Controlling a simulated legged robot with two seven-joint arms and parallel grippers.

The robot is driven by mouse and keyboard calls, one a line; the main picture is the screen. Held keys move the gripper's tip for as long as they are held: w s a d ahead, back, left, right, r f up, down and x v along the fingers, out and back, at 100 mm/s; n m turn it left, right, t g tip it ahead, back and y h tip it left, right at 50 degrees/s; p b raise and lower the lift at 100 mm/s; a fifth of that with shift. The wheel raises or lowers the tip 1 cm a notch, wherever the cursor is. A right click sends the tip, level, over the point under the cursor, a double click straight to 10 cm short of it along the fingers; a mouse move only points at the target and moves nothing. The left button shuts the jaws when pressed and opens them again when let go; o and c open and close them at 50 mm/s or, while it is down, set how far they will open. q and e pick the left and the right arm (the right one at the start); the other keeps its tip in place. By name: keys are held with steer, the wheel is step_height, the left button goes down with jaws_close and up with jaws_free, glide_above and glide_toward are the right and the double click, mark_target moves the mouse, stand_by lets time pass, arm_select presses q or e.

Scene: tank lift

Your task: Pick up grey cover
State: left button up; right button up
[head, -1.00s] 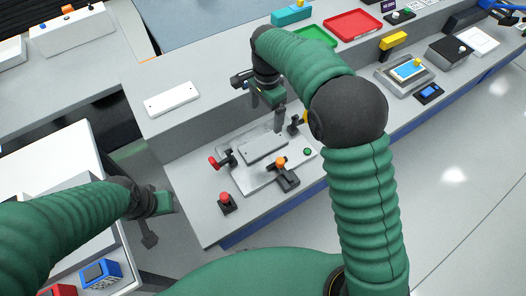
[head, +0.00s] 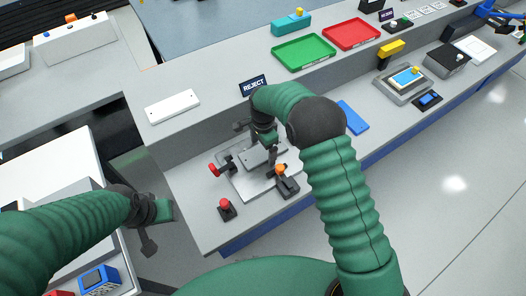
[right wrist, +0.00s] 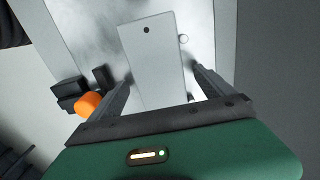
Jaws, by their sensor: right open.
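The grey cover (head: 252,158) is a flat oblong plate lying on a pale fixture plate (head: 235,182) on the bench. My right gripper (head: 270,158) is open above it and hides part of it. In the right wrist view the cover (right wrist: 153,60) has a dark hole near its far end. It lies between the spread fingers of my right gripper (right wrist: 163,75), with gaps visible at the sides. Whether the fingertips are down level with it I cannot tell. My left gripper (head: 158,218) hangs at the left, away from the fixture, apparently empty.
A red-handled clamp (head: 217,169) and an orange-tipped clamp (head: 286,182) flank the cover. A red button (head: 226,207) stands in front. A white plate (head: 172,106) lies on the raised shelf. Green (head: 304,53) and red (head: 351,34) trays are at the back.

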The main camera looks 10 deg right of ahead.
steer(key=shift+w+f, duration=0.1)
steer(key=shift+f, duration=0.15)
steer(key=c, duration=0.5)
steer(key=shift+r, duration=0.1)
steer(key=c, duration=1.3)
steer(key=shift+o, duration=0.2)
step_height(320, 180, up, 11)
step_height(320, 180, up, 8)
steer(key=p, duration=0.9)
glide_above(263, 151)
